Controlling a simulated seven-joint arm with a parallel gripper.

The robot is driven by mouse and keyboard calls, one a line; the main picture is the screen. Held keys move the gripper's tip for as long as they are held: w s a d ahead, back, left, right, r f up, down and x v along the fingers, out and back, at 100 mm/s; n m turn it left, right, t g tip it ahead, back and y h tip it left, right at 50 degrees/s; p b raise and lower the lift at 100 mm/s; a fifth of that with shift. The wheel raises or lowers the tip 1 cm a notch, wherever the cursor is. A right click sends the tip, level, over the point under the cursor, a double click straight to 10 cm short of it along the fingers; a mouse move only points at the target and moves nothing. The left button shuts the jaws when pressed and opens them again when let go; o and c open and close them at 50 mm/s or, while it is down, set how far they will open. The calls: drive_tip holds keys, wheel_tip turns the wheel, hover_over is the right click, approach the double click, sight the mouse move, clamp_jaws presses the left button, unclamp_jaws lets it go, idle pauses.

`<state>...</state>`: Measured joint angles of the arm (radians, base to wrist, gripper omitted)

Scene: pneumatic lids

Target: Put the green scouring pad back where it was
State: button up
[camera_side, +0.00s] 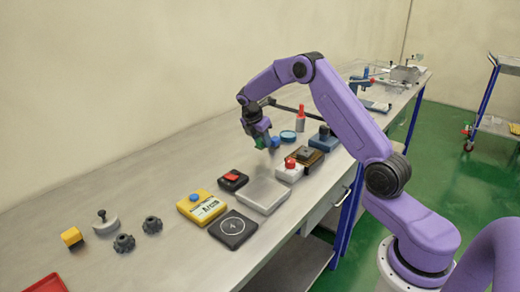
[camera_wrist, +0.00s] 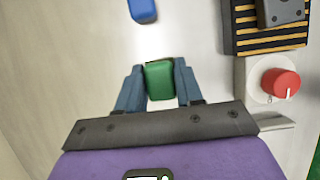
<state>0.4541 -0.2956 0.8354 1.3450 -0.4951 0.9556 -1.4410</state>
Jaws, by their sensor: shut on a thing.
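The green scouring pad (camera_wrist: 159,82) is a small green block between the two blue-grey fingers of my gripper (camera_wrist: 157,76) in the wrist view. The fingers are shut on its left and right sides. In the side view my gripper (camera_side: 260,138) is over the far part of the bench, with a bit of the green pad (camera_side: 260,143) showing at its tip. The pad looks held above the bench, but the exact height is hard to tell. A blue block (camera_wrist: 142,10) lies beyond the pad in the wrist view and shows right beside the gripper in the side view (camera_side: 275,142).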

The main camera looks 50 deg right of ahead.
sight(260, 157)
drive_tip(key=shift+w+d+f, duration=0.2)
drive_tip(key=shift+w+f, duration=0.35)
drive_tip(key=shift+f, duration=1.65)
drive_tip(key=shift+f, duration=0.15)
drive_tip(key=o, duration=1)
